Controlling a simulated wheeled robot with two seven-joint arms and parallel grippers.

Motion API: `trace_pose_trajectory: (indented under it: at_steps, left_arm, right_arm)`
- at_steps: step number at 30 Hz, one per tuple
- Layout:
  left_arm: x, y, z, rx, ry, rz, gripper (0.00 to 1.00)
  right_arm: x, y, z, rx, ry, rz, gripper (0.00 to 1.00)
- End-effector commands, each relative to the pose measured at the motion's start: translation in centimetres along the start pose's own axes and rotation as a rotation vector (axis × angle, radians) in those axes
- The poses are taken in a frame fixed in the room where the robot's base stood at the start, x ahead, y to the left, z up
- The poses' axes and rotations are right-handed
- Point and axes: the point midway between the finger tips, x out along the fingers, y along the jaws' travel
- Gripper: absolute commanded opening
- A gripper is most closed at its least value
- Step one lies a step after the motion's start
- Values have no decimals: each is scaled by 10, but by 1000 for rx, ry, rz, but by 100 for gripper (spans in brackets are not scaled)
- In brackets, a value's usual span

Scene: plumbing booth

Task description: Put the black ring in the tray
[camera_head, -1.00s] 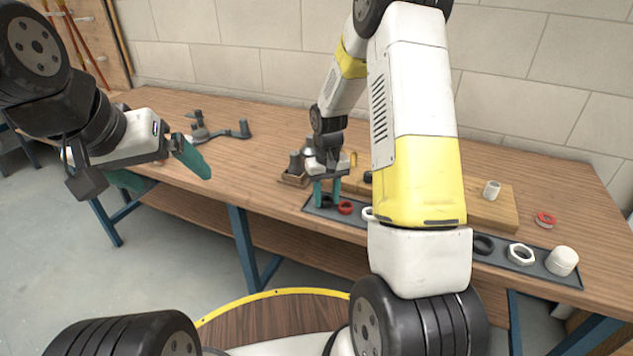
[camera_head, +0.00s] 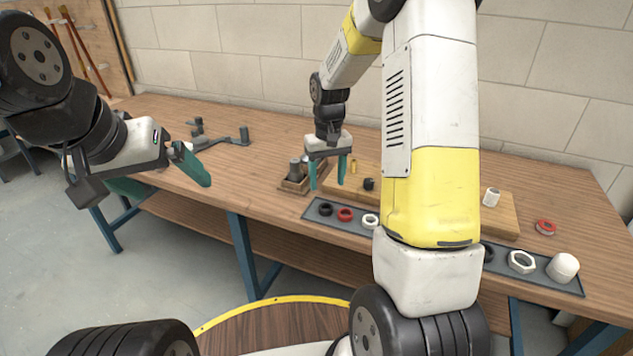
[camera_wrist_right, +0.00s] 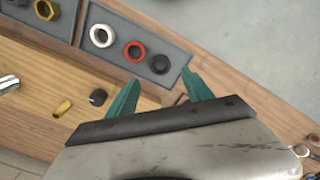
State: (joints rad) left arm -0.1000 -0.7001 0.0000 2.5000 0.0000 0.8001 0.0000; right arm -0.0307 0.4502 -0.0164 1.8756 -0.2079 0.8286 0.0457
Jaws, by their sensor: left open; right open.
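A black ring (camera_head: 325,209) lies in the long grey tray (camera_head: 353,227), at its left end, beside a red ring (camera_head: 345,214). In the right wrist view the black ring (camera_wrist_right: 159,64) lies inside the tray near its end wall. My right gripper (camera_head: 328,186) is open and empty, above and behind that end of the tray, apart from the ring. It also shows in the right wrist view (camera_wrist_right: 160,90). My left gripper (camera_head: 190,168) is open and empty at the left, over the table's front edge. My right arm hides the middle of the tray.
A wooden board (camera_head: 505,212) behind the tray holds a white fitting (camera_head: 491,197) and a small black part (camera_head: 369,184). A wooden holder (camera_head: 290,184) stands left of the board. Grey pipe pieces (camera_head: 222,140) lie at the back left.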

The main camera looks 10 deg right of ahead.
Motion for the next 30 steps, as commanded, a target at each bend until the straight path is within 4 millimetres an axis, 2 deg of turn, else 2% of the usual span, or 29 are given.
trace_pose_trajectory:
  at_steps: [3,8,11,13,17,21,24,30]
  left_arm:
    - [0,0,0,0,0,0,94]
    - [0,0,0,0,0,0,94]
    - [0,0,0,0,0,0,94]
    - [0,0,0,0,0,0,94]
    - [0,0,0,0,0,0,94]
    - [0,0,0,0,0,0,94]
    - [0,0,0,0,0,0,94]
    - [0,0,0,0,0,0,94]
  right_arm:
    - [-19,0,-1,0,3,0,60]
    - [-33,-1,1,0,5,-1,60]
    - [-51,-2,8,3,31,-6,60]
    - [-72,-4,20,8,66,-14,60]
    - [-118,-11,57,20,161,-38,60]
    - [-158,-21,104,32,268,-68,60]
    - [-178,-29,140,39,346,-89,60]
    - [-195,-42,200,50,480,-127,60]
